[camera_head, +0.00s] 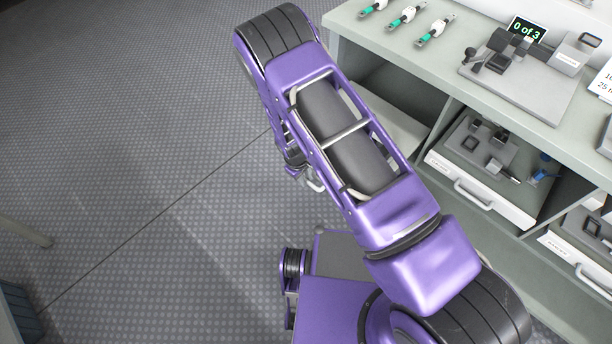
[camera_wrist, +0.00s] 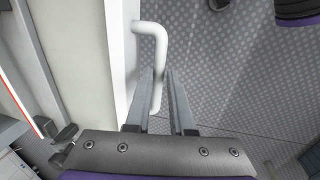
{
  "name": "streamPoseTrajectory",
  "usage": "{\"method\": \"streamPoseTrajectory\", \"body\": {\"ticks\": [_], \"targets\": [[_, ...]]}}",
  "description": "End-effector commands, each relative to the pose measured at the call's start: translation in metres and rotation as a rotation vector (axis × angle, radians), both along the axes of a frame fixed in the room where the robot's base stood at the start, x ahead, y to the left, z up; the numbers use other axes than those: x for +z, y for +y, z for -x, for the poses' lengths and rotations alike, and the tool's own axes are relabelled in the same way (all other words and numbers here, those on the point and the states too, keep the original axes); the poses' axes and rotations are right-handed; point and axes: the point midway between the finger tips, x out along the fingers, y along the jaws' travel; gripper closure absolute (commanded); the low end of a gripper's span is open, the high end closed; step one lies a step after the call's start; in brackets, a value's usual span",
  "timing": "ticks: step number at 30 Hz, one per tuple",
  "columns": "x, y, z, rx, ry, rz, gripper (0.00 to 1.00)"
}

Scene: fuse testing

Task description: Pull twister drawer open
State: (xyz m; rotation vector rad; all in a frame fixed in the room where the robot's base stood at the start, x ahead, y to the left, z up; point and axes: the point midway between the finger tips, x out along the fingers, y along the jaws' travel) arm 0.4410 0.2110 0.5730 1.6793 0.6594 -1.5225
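In the wrist view, a white bar handle (camera_wrist: 160,50) stands out from a pale drawer front (camera_wrist: 118,45). My gripper (camera_wrist: 160,72) is at this handle, with its two grey fingers on either side of the bar. A gap shows beside the bar, so the fingers look open; contact is unclear. In the head view, my purple arm hides most of this drawer and my gripper. No twister label can be read. Another white drawer (camera_head: 443,173) with a handle (camera_head: 473,194) holds grey fixtures and small tools. A further drawer (camera_head: 560,246) shows at the lower right.
The grey-green workbench (camera_head: 395,58) carries several green and white fuses, a grey testing fixture (camera_head: 530,82) and a display (camera_head: 528,28) reading "0 of 3". Open patterned floor (camera_head: 130,150) lies left of my arm.

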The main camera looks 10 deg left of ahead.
Motion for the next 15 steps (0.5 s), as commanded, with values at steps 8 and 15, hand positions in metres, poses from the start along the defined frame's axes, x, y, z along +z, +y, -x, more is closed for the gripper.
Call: {"method": "streamPoseTrajectory", "body": {"ticks": [8,15], "targets": [[0.0,-0.0003,-0.0006,0.0,-0.001,0.001,0.53],[0.0065,0.0006,-0.0009,0.0,-0.003,0.0,0.53]]}}
